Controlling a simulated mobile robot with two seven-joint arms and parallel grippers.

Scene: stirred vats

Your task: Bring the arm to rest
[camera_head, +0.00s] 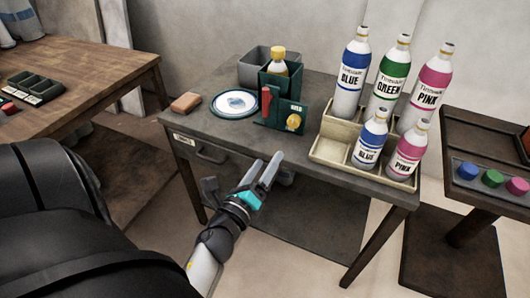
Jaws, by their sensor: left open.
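My left gripper (244,177) is open and empty, in the lower middle of the head view. Its grey fingers point up and to the right, in front of the grey table's front edge. It appears apart from everything on the table. The lower part of the arm runs down to the bottom edge of the view. My right gripper is not in view.
The grey table (222,138) holds an orange-brown block (186,103), a white-and-blue plate (236,103), a green holder (283,112) and a beige rack (326,151) of labelled bottles. A wooden table (85,62) stands left, a dark stand (480,140) right. Floor is open below.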

